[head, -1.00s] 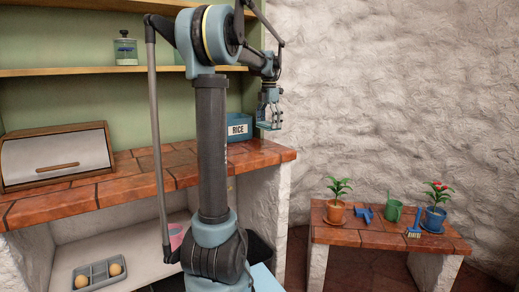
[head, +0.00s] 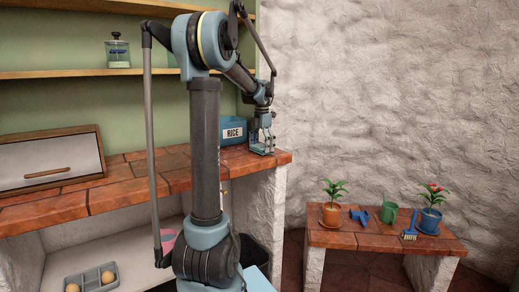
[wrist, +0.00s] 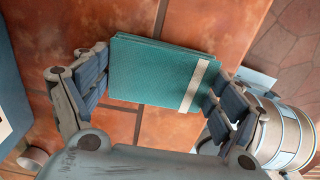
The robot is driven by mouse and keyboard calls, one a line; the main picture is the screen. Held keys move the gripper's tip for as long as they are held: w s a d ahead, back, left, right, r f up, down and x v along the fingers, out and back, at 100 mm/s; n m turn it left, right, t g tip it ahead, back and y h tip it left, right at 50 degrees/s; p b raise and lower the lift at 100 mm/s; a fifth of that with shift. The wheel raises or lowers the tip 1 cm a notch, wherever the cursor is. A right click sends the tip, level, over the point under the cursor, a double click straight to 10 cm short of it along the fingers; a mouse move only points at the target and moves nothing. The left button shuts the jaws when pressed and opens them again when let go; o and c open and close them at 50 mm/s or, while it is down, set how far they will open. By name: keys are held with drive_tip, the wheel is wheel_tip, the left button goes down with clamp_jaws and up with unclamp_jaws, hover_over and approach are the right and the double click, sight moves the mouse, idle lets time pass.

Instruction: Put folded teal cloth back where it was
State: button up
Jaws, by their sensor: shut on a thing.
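The folded teal cloth (wrist: 150,72) shows in the wrist view as a flat, layered rectangle with a pale stripe near its right end. My gripper (wrist: 158,88) is shut on it, with one dark-padded finger at its left edge and the other at its right edge. Red-brown counter tiles (wrist: 210,30) lie under the cloth; I cannot tell whether it touches them. In the head view my gripper (head: 262,148) is low over the right end of the tiled counter (head: 140,170), and the cloth cannot be made out there.
A blue RICE box (head: 233,131) stands just left of my gripper. A bread box (head: 50,160) is at the counter's left. A low tiled bench (head: 370,241) to the right holds two potted plants, a green can (head: 389,214) and a brush (head: 410,233).

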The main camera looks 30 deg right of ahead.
sight(261, 146)
drive_tip(key=shift+f, duration=0.25)
drive_tip(key=o, duration=0.9)
drive_tip(key=shift+o, duration=0.2)
wheel_tip(261, 146, up, 12)
idle(0.5)
